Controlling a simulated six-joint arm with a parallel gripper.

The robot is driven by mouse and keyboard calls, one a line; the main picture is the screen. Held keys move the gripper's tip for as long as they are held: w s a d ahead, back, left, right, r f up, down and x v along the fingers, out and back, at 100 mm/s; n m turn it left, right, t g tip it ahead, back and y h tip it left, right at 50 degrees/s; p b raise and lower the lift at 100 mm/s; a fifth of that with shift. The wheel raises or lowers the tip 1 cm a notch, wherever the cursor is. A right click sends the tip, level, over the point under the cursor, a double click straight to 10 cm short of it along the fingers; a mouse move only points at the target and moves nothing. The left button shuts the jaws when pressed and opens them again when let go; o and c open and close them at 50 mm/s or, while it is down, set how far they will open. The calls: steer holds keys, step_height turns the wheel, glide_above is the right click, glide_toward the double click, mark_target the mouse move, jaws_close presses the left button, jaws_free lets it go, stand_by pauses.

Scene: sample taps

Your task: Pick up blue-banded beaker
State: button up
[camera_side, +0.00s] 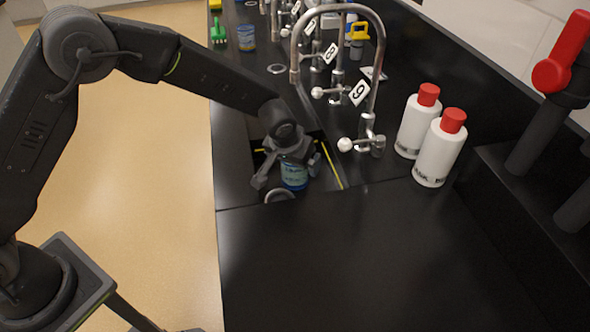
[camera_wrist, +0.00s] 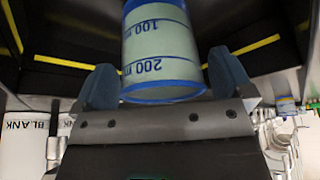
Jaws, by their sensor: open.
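The blue-banded beaker (camera_side: 294,177) stands upright in the dark recess beside the nearest tap. In the wrist view the beaker (camera_wrist: 161,48) shows blue bands and 100 and 200 ml marks. My gripper (camera_side: 288,169) is at the beaker, and its body hides the upper part in the side view. In the wrist view my gripper (camera_wrist: 163,82) is open, with one finger on each side of the beaker. A narrow gap shows between each finger and the glass. Whether either finger touches it is hard to tell.
The curved tap (camera_side: 376,70) with a number tag rises just right of my gripper. Two white bottles (camera_side: 418,120) with red caps stand further right. A metal ring (camera_side: 280,195) lies close in front. Another blue-labelled vessel (camera_side: 246,38) stands further back. The front bench top (camera_side: 380,265) is clear.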

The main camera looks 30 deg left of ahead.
steer(key=shift+w+f, duration=0.1)
steer(key=shift+f, duration=0.2)
steer(key=shift+c, duration=0.4)
steer(key=shift+r, duration=0.1)
steer(key=c, duration=1.1)
steer(key=shift+c, duration=0.2)
steer(key=shift+r, duration=0.2)
steer(key=s+a+r, duration=0.2)
steer(key=a+r, duration=0.8)
steer(key=a, duration=0.1)
steer(key=shift+a+r, duration=0.15)
steer(key=shift+r, duration=0.1)
